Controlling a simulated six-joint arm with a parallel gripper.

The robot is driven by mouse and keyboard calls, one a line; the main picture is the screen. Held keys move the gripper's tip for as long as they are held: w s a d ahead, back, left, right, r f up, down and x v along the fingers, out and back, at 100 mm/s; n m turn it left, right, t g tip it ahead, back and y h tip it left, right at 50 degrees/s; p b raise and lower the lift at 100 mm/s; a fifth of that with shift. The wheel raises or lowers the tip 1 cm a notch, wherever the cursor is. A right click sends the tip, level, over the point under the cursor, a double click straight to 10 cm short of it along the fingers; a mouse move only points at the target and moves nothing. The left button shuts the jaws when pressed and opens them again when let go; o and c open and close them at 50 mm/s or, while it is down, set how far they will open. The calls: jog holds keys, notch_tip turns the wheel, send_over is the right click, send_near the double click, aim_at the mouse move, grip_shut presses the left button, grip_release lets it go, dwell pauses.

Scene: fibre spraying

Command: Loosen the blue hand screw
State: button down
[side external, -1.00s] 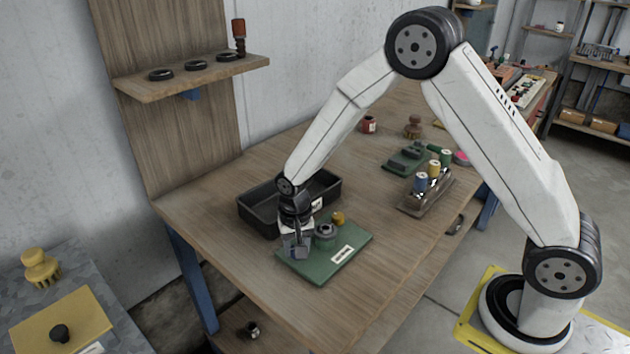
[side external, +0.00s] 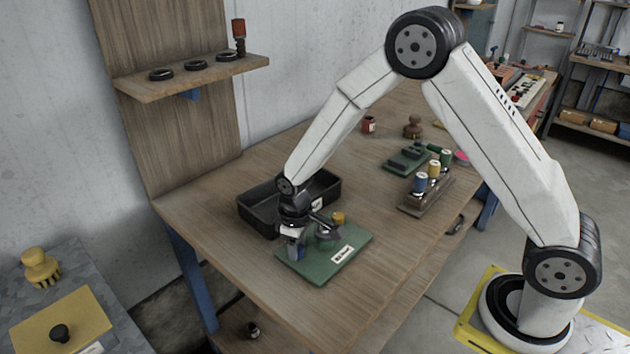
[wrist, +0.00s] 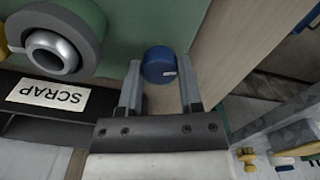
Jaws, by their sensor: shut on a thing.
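In the side view the gripper (side external: 297,251) points down at the near left corner of the green plate (side external: 335,262), and a bit of the blue screw (side external: 300,254) shows between the fingers. A grey-green ring fitting (wrist: 60,48) stands on the plate beside the gripper.
A black tray (side external: 262,218) labelled SCRAP (wrist: 54,95) stands close behind the gripper. A yellow knob (side external: 338,218) is on the plate's far side. A spool holder (side external: 425,198) stands farther right. The table front right of the plate is clear.

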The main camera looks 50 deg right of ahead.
jog(key=shift+n, duration=1)
jog(key=shift+c, duration=1.3)
grip_release()
jog(key=shift+r, duration=0.1)
jog(key=shift+r, duration=3.9)
jog(key=shift+s, duration=0.1)
jog(key=s+d+r+m+t, duration=0.1)
jog(key=s+d+m, duration=0.1)
jog(key=s, duration=0.5)
jog(key=s+d+r+m+t, duration=0.1)
jog(key=s+d+m, duration=0.2)
jog(key=s, duration=0.4)
jog(key=shift+s+d+r+m+t, duration=0.15)
jog(key=shift+s+r+m+t, duration=0.2)
jog(key=shift+m, duration=0.15)
